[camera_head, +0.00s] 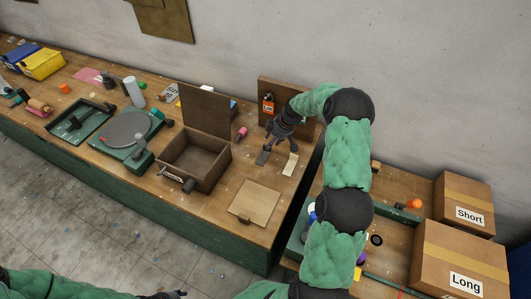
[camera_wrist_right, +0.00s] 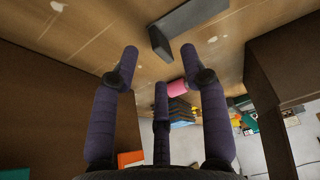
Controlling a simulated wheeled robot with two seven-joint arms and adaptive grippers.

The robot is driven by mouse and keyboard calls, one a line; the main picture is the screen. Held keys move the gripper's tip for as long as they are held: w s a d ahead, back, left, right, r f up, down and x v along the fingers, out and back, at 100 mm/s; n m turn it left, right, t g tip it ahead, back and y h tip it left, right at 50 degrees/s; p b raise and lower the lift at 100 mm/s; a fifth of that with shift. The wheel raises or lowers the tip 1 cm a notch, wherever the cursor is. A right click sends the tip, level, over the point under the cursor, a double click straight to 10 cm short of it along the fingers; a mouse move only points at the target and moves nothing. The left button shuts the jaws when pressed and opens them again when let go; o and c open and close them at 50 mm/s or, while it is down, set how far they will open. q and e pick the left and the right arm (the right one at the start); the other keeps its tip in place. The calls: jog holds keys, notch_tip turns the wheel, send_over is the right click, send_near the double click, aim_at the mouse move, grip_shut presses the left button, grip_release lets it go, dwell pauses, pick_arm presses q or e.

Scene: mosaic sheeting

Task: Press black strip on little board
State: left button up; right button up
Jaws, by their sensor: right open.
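A dark grey-black strip (camera_head: 262,157) lies on the bench top, and it also shows in the right wrist view (camera_wrist_right: 188,24) beyond the fingertips. My right gripper (camera_head: 281,147) is just above and right of the strip in the head view. Its fingers are spread and empty in the wrist view (camera_wrist_right: 160,60), apart from the strip. A small light-brown board (camera_head: 262,199) lies flat nearer the bench's front edge, with a darker piece at its lower left. My left gripper (camera_head: 168,295) barely shows at the bottom edge; its fingers are unclear.
A cream card (camera_head: 290,165) lies right of the strip. An upright brown panel (camera_head: 271,88) stands behind my right gripper. An open brown box (camera_head: 203,177) sits left of the board. A pink roll (camera_head: 241,132) lies nearby. Cartons marked Short (camera_head: 451,196) and Long (camera_head: 438,268) stand right.

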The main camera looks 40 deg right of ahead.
aim_at(263, 154)
jog(key=x, duration=0.3)
jog(key=shift+w+f, duration=0.25)
jog(key=shift+f, duration=0.05)
grip_shut()
jog(key=shift+r, duration=0.15)
